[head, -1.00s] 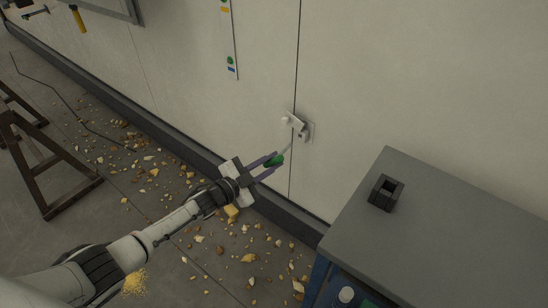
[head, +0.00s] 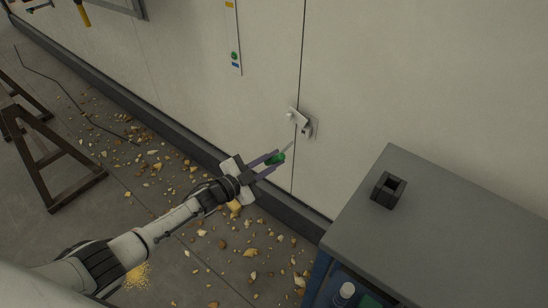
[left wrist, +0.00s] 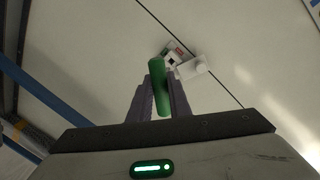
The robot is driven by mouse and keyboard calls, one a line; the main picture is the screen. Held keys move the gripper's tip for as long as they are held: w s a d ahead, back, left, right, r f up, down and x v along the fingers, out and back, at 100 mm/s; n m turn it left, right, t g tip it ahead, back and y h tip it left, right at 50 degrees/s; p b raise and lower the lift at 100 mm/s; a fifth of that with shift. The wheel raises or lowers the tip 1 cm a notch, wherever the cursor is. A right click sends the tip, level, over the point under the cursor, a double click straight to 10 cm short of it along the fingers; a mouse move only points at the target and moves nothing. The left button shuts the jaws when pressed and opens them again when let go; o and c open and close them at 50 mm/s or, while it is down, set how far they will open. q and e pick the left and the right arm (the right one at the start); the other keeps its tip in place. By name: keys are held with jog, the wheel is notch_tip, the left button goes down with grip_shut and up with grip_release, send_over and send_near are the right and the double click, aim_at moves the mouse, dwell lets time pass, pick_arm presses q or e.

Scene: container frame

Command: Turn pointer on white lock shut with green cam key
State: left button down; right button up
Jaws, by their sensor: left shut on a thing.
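The white lock (head: 300,120) is fixed on the pale wall panel beside a vertical seam. It has a flat pointer arm with a round knob; it also shows in the left wrist view (left wrist: 194,67), with a small red mark beside it. My left gripper (head: 272,164) is shut on the green cam key (head: 275,158), low and to the left of the lock. The key's thin grey shaft points up and right toward the lock, and its tip looks apart from it. In the left wrist view the key's green handle (left wrist: 159,88) stands between the purple fingers and hides its far end.
A grey-topped cabinet (head: 450,230) stands at the right, with a black square holder (head: 388,190) on it. Rubble lies on the floor along the dark wall base. A wooden trestle (head: 50,160) stands at the left. The wall around the lock is clear.

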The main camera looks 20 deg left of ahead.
pick_arm(q)
jog(key=p+v, duration=0.3)
jog(key=v, duration=0.4)
jog(key=shift+s+d+f, duration=0.25)
jog(key=shift+d+f, duration=0.1)
dwell(0.4)
